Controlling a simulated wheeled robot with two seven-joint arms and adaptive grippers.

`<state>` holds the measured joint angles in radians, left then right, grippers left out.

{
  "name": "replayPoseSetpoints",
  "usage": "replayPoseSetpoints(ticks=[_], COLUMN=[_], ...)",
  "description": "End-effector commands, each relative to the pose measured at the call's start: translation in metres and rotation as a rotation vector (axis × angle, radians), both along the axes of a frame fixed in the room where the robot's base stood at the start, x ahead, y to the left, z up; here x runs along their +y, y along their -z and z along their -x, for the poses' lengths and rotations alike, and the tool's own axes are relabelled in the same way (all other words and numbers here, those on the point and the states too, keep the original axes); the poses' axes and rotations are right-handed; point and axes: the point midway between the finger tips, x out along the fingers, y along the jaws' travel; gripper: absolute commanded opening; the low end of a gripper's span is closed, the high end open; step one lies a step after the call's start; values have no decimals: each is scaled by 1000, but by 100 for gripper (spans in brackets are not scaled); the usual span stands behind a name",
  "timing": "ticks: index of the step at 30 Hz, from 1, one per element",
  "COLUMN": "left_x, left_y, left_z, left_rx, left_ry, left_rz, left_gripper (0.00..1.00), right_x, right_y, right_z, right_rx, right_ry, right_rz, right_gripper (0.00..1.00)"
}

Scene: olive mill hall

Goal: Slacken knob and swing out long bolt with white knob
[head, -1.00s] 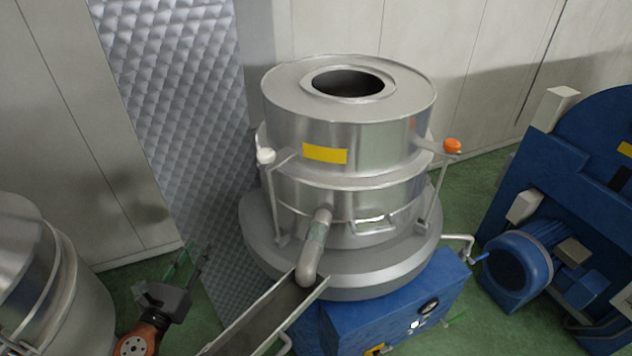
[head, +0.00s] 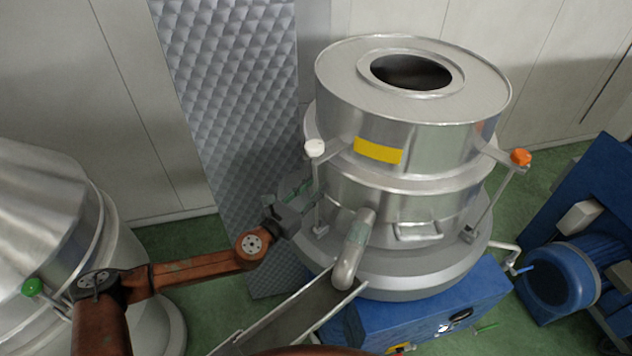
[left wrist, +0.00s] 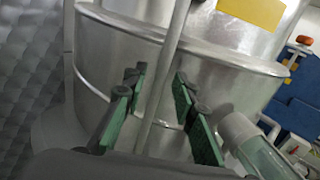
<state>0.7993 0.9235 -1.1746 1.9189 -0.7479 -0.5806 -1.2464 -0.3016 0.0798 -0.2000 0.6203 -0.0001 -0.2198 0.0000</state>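The long bolt with the white knob (head: 314,148) stands upright on the left side of the steel separator (head: 412,130). Its rod shows below the knob in the head view and as a slanting bar (left wrist: 166,75) in the left wrist view. The knob itself is outside the left wrist view. My left gripper (head: 303,190) is beside the rod, below the knob. In the left wrist view its green-padded fingers (left wrist: 158,82) are apart, and the rod appears between them with space on both sides; contact is not visible. My right gripper is not in view.
A bolt with an orange knob (head: 520,157) stands on the separator's right side. A bent pipe (head: 354,248) and a sloping chute (head: 285,318) are just right of and below my left gripper. Another steel machine (head: 45,215) is at left, blue machinery (head: 560,270) at right.

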Motion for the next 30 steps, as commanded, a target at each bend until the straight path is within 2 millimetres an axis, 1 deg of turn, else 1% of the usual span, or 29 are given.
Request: replayPoseSetpoints(ticks=[4, 12, 17, 23, 30], left_x=[-4, -3, -2, -2, -2], left_y=[1, 1, 1, 1, 1], left_z=[-8, -9, -8, -8, -9], left_rx=[1, 1, 1, 1, 1], left_ry=[-2, -5, -6, -6, -7], left_rz=[-1, -1, -1, -1, -1], left_gripper=[26, 26, 15, 1, 0], right_x=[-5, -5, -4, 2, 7], right_y=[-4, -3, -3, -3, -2], right_z=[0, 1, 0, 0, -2], right_rx=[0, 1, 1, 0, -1], right_ry=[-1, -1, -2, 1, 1], right_rz=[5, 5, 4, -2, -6], right_gripper=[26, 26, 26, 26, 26])
